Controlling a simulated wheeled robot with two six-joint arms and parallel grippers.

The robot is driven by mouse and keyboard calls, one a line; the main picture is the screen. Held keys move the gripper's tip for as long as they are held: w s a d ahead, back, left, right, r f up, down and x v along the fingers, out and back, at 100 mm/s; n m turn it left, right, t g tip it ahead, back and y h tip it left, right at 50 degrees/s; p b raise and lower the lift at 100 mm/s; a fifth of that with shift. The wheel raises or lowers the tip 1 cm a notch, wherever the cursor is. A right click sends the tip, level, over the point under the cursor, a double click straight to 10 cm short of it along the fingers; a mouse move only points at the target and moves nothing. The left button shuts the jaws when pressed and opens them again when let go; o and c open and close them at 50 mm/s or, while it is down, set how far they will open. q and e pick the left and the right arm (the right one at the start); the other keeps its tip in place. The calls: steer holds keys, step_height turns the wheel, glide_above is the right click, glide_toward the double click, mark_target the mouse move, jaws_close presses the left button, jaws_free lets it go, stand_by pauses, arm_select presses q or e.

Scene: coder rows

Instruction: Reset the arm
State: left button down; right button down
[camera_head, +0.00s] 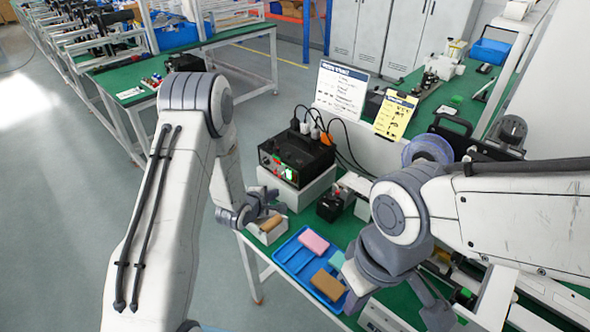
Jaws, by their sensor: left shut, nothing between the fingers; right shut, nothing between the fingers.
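My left arm rises from the lower left and bends down at its elbow. Its gripper (262,205) is shut and empty, over a small white box (268,234) with a tan block (271,222) in it, at the near left corner of the green table. I cannot tell whether it touches the box. My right arm comes in from the right edge. Its gripper (385,265) is shut and empty, pointing down beside the right side of the blue tray (288,250), and hides part of it. Its fingertips are hard to make out.
The tray holds a pink block (313,242), a brown block (328,285) and a teal block (337,260). A black powered device (296,155) with cables stands on a white box behind. A white sign (341,90) and yellow sign (395,114) stand upright. Floor at left is clear.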

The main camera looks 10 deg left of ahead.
arm_select(q)
steer(key=s+d+r+m+g, duration=0.5)
steer(key=s+d+r+m, duration=0.6)
steer(key=s+d+m, duration=0.15)
steer(key=s+r+m+g, duration=0.3)
steer(key=s+m, duration=0.3)
steer(key=s, duration=0.6)
steer(key=s+r+m+g+y, duration=0.1)
steer(key=s+r+m+g, duration=0.2)
steer(key=s+m, duration=0.4)
steer(key=s+r, duration=0.1)
steer(key=s, duration=0.4)
steer(key=shift+s+a+r+y, duration=0.15)
steer(key=shift+s+r+y, duration=0.15)
steer(key=shift+r, duration=0.1)
